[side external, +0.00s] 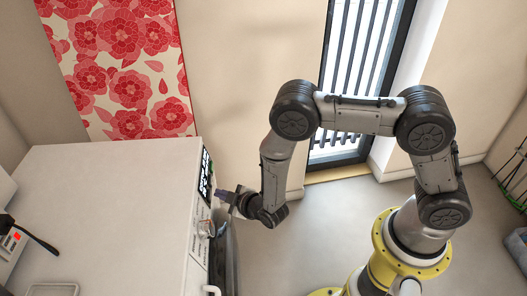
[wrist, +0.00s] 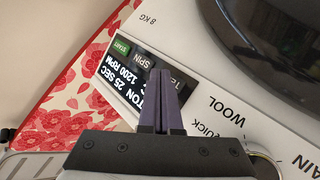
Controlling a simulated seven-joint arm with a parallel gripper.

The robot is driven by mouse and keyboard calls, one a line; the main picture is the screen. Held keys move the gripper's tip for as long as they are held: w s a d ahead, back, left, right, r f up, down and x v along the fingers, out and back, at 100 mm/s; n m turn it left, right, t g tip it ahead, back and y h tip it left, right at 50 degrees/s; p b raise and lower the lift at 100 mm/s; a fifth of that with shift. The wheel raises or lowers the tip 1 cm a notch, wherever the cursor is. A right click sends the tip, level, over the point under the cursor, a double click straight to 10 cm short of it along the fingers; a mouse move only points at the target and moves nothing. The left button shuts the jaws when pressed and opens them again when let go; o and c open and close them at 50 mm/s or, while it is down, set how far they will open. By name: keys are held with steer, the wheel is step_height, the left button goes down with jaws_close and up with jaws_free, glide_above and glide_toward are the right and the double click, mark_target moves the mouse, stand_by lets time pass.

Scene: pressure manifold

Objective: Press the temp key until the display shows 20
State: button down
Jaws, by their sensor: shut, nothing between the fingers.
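The white washing machine (side external: 110,185) shows its front panel edge-on in the side view, with a dark display (side external: 207,172) near its top. In the wrist view the display (wrist: 108,68) appears turned over and reads "…TON 25 SEC" and "1200 RPM"; part of it is hidden. A grey key marked SPIN (wrist: 145,62) and a green START key (wrist: 122,46) lie beside it. A grey key (wrist: 186,86), its label partly covered, lies right of my fingertips; I cannot read it fully. My gripper (wrist: 162,72) is shut and empty, its tips over the panel near these keys. I cannot tell whether they touch.
A round knob (wrist: 265,165) is partly in view beside the labels WOOL and QUICK; it also protrudes from the panel in the side view (side external: 206,228). The dark round door (wrist: 275,35) lies beyond the keys. A flowered red panel (side external: 125,70) hangs behind the machine.

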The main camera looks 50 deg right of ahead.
steer(key=shift+s+d, duration=0.1)
steer(key=s+d+r, duration=0.1)
steer(key=s+d, duration=0.3)
steer(key=shift+r, duration=0.25)
stand_by(0.5)
stand_by(0.3)
